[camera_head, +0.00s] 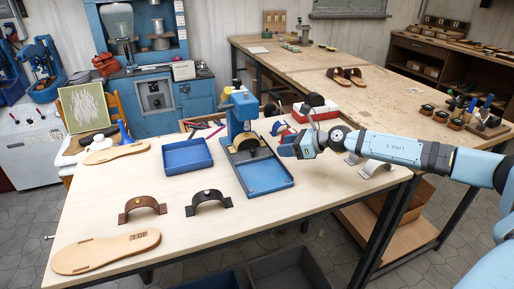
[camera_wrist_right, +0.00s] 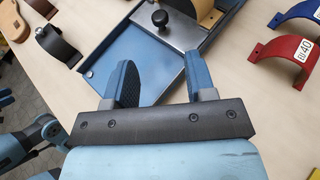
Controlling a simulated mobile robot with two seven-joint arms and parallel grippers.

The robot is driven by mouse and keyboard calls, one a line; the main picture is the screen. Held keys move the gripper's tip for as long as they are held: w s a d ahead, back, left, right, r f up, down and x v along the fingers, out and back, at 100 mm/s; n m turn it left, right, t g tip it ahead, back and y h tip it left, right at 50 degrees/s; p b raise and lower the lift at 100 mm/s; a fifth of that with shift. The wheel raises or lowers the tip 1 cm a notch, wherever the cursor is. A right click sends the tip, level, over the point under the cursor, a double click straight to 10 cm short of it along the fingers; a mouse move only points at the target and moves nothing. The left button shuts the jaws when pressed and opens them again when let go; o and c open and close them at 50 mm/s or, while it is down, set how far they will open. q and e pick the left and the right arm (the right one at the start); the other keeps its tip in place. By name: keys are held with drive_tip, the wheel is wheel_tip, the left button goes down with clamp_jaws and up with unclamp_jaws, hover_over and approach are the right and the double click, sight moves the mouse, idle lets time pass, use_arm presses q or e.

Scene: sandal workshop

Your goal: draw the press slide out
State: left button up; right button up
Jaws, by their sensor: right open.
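The blue press (camera_head: 241,108) stands on the pale worktable, with a shallow blue bed (camera_head: 268,179) reaching toward the front. In the right wrist view, the slide (camera_wrist_right: 178,38) is a grey metal plate with a round black knob (camera_wrist_right: 160,18) and a tan curved piece (camera_wrist_right: 205,14) on it. It lies at the inner end of the bed, under the press. My right gripper (camera_head: 284,148) is just right of the press. In its wrist view the fingers (camera_wrist_right: 162,84) are spread and empty, over the front of the bed and apart from the knob.
An empty blue tray (camera_head: 187,156) lies left of the press. Brown (camera_head: 142,207) and black (camera_head: 208,203) curved straps and a sole (camera_head: 105,251) lie in front. Red (camera_wrist_right: 282,61) and blue (camera_wrist_right: 302,12) straps lie right of the press.

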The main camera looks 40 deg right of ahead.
sight(255, 150)
drive_tip(key=p+x, duration=0.1)
drive_tip(key=x, duration=0.9)
drive_tip(key=shift+w+a+f, duration=0.1)
drive_tip(key=shift+w+a, duration=0.05)
drive_tip(key=shift+w, duration=0.2)
clamp_jaws()
